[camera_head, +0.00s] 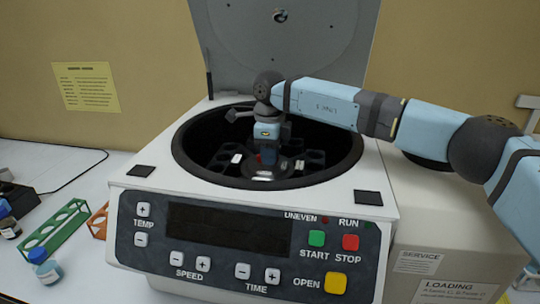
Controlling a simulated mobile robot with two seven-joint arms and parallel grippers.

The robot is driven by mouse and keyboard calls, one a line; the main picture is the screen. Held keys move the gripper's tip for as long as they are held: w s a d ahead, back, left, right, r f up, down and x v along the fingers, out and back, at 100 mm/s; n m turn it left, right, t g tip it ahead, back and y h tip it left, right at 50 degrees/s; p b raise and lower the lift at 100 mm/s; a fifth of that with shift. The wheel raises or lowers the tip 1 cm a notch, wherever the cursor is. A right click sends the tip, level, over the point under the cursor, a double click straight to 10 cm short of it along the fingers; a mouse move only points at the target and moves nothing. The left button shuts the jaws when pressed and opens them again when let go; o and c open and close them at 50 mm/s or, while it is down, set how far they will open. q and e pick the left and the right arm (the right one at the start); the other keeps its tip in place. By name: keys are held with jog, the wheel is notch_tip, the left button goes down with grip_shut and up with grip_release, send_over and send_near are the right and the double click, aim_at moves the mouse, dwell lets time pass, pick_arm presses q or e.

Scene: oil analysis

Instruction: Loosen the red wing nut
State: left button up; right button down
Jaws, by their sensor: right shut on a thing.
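My right arm reaches in from the right, and its gripper (266,156) points down into the open bowl of the centrifuge (140,190). The fingers are shut on the red wing nut (258,158) at the centre of the rotor. My left gripper is not in view.
The centrifuge lid (290,50) stands open behind the bowl. A green tube rack (55,228), an orange rack (98,221) and a blue-capped bottle (45,267) stand at the left. A labelled box (440,262) is at the right, under my arm.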

jog(key=shift+r+n, duration=0.1)
jog(key=shift+n, duration=0.2)
jog(key=c, duration=1.1)
grip_release()
notch_tip(320, 180, up, 14)
jog(key=shift+b, duration=0.35)
jog(key=shift+f, duration=0.25)
